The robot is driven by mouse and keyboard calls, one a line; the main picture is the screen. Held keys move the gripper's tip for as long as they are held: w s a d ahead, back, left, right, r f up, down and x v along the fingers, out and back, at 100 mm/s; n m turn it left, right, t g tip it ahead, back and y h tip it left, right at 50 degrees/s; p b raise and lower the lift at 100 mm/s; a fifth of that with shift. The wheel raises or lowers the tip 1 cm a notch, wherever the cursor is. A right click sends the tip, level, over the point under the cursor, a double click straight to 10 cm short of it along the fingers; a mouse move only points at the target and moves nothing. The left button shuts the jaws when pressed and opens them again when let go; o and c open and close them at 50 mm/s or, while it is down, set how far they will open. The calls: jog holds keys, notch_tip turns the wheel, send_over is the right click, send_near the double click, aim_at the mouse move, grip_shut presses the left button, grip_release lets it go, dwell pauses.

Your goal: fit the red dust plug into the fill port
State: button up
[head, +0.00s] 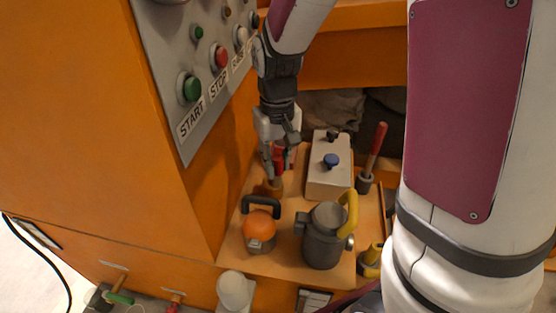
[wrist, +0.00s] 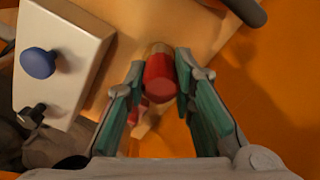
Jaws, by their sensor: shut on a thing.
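The red dust plug (wrist: 160,78) sits between my gripper's (wrist: 160,82) two fingers in the wrist view, and they are shut on it. A tan, brass-like end (wrist: 157,48) shows just beyond the red part; I cannot tell whether it belongs to the plug or to the port. In the head view my gripper (head: 273,172) points down over the orange deck, with red (head: 280,158) showing at its fingers. A brown round fitting (head: 267,188) stands right below the fingertips, perhaps the fill port. The fingers hide the contact, so I cannot tell whether the plug is seated.
A pale box (head: 329,165) with a blue knob (head: 331,161) stands close right of my gripper. In front are an orange-topped pot (head: 260,228) and a grey jug (head: 324,237) with a yellow handle. A button panel (head: 195,75) rises at left. A red-handled tool (head: 376,146) stands at right.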

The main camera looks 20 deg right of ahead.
jog(key=shift+d+r+m+p, duration=0.25)
jog(key=shift+r+m+p, duration=0.05)
jog(key=shift+r+m, duration=0.1)
jog(key=shift+w+a+r+m+p, duration=0.2)
jog(key=shift+w+r+m+p, duration=0.3)
jog(key=shift+m+p, duration=0.6)
jog(key=w+r+m+p, duration=0.1)
jog(key=m+p, duration=0.3)
jog(key=r+m+p, duration=0.1)
jog(key=m+p, duration=0.3)
jog(key=w+r+m+p, duration=0.1)
jog(key=m+p, duration=0.3)
jog(key=shift+w+d+m, duration=0.15)
jog(key=shift+w+m, duration=0.15)
jog(key=shift+f+b, duration=1.3)
jog(key=shift+f, duration=1.6)
jog(key=shift+f+b, duration=1.25)
jog(key=shift+f, duration=1.35)
jog(key=o, duration=1)
